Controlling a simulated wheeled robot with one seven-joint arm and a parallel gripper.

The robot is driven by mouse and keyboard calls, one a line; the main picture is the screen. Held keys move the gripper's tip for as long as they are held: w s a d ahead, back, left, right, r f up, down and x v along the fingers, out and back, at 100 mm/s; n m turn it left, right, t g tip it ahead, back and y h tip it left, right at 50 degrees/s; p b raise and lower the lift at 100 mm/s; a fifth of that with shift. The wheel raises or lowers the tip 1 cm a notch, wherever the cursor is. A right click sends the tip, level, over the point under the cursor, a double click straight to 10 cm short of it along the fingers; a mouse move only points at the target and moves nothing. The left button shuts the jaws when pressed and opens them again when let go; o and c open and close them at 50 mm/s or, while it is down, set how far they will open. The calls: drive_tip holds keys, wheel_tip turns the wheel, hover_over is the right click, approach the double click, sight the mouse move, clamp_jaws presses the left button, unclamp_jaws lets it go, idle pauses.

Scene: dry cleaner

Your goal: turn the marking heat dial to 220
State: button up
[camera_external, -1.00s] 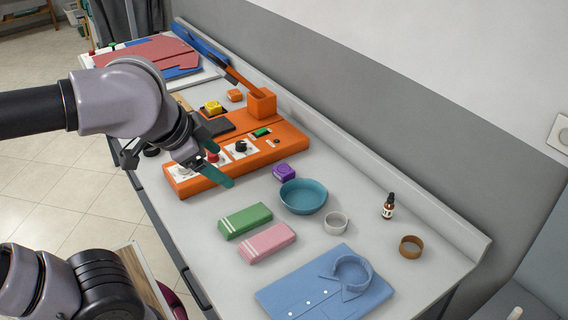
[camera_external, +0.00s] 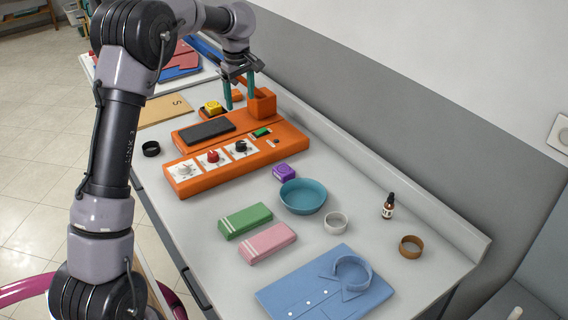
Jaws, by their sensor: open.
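An orange marking machine (camera_external: 222,178) sits on the grey counter. Its front panel has a row of dials on white plates: a pale one (camera_external: 184,170), a red one (camera_external: 213,156) and a black one (camera_external: 241,146). The plate markings are too small to read, so I cannot tell which is the heat dial or its setting. My gripper (camera_external: 239,98) points down above the back of the machine, beside its raised orange box (camera_external: 262,102). Its two green fingers are apart with nothing seen between them. It is well away from the dials.
A teal bowl (camera_external: 303,197), purple block (camera_external: 284,172), green (camera_external: 245,221) and pink (camera_external: 267,242) folded cloths and a blue shirt (camera_external: 320,290) lie to the right. A black ring (camera_external: 151,148) is left of the machine. A wall runs behind the counter.

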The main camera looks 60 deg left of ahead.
drive_tip(key=s+a+f+n, duration=0.1)
drive_tip(key=a+f+n, duration=0.3)
drive_tip(key=a+f, duration=0.45)
drive_tip(key=n+g+h, duration=0.1)
drive_tip(key=n+h, duration=0.1)
drive_tip(key=n, duration=0.1)
hover_over(212, 153)
wheel_tip(212, 153, down, 7)
wheel_tip(212, 153, down, 11)
drive_tip(key=shift+f, duration=0.1)
clamp_jaws()
